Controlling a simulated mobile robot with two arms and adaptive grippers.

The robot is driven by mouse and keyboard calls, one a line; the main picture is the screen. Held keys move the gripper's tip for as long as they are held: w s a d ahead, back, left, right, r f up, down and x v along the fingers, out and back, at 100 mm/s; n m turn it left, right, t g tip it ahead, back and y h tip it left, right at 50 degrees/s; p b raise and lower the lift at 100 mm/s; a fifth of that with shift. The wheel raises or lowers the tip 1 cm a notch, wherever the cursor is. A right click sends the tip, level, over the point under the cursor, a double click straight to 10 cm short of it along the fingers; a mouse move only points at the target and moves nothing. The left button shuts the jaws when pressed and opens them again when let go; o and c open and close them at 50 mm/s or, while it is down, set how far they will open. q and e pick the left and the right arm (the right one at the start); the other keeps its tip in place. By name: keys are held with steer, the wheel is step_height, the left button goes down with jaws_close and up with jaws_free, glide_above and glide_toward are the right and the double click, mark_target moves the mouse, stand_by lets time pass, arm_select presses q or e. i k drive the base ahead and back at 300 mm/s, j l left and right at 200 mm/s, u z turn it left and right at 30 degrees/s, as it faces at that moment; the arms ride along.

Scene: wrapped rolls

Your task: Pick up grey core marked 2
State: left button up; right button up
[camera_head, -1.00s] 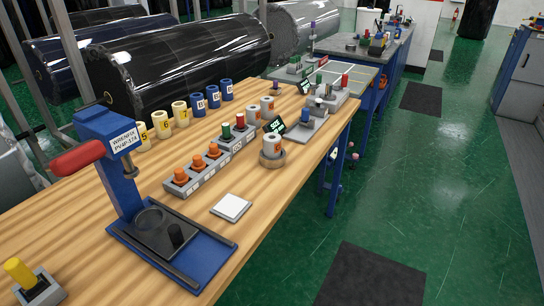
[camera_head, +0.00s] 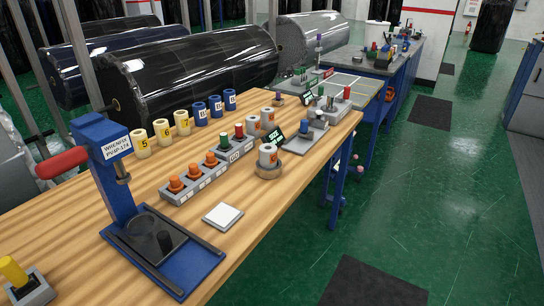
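Three grey cores with orange marks show on the wooden workbench (camera_head: 85,215). One grey core (camera_head: 268,155) stands upright on a round tan base near the bench's right edge. Two more, a grey core (camera_head: 254,126) and another grey core (camera_head: 268,117), stand close together behind it. Their numbers are too small to read, so I cannot tell which is marked 2. Neither of my grippers is in view.
A blue press (camera_head: 110,180) with a red handle stands at the left front. Orange knobs (camera_head: 192,176), yellow cores (camera_head: 162,131), blue cores (camera_head: 215,106) and a small dark display (camera_head: 276,136) crowd the bench. A white pad (camera_head: 223,215) lies in front. Green floor (camera_head: 440,200) is open at right.

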mark_target(267, 152)
steer(key=i+l, duration=0.25)
steer(key=i+l+u, duration=0.1)
steer(key=l, duration=0.35)
steer(key=i+l, duration=0.3)
steer(key=i+l+u, duration=0.1)
steer(key=i+l, duration=0.15)
steer(key=l, duration=0.15)
